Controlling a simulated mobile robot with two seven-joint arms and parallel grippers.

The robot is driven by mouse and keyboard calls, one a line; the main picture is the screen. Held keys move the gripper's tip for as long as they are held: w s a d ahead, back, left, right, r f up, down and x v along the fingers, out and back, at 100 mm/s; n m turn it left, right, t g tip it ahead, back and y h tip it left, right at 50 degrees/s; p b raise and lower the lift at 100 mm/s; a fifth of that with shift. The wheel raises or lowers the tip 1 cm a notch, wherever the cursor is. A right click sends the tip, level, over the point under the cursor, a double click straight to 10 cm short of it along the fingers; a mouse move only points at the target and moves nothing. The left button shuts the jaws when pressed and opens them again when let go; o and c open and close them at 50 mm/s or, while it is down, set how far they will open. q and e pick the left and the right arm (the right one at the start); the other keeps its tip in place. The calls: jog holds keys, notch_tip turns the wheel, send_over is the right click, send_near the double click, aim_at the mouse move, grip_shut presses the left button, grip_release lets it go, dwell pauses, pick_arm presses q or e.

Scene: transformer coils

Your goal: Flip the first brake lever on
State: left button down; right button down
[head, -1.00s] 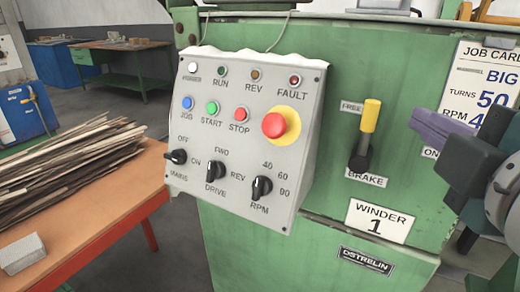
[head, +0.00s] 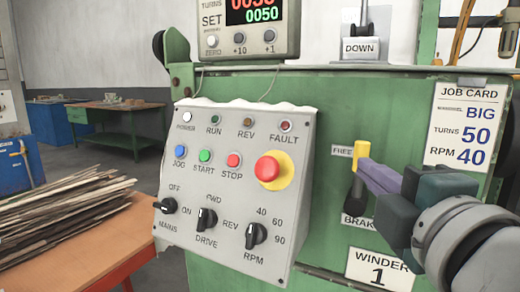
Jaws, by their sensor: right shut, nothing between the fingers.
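The brake lever (head: 360,154) has a yellow grip and a black base, and sits on the green winder panel (head: 320,120). It points up, toward the FREE label (head: 342,151), with the BRAKE label (head: 358,221) below its base. My right gripper (head: 366,174) is shut, with purple fingertips at the right side of the yellow grip; they touch it or are very close, and I cannot tell which. The fingers are not around the lever. My left gripper is not in view.
A grey control box (head: 235,180) with buttons, a red stop knob (head: 268,167) and rotary switches stands left of the lever. A counter display (head: 248,25) is above it. A job card (head: 463,125) hangs at right. Wooden strips (head: 60,212) lie on a bench at left.

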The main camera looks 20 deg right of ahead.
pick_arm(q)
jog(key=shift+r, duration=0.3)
pick_arm(e)
jog(key=x, duration=0.6)
jog(key=shift+w+d, duration=0.15)
jog(key=shift+w, duration=0.15)
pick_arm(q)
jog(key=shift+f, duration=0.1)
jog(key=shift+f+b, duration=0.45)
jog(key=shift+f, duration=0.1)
pick_arm(e)
jog(key=shift+s+d+m, duration=0.2)
jog(key=shift+s+m, duration=0.05)
jog(key=shift+m, duration=0.05)
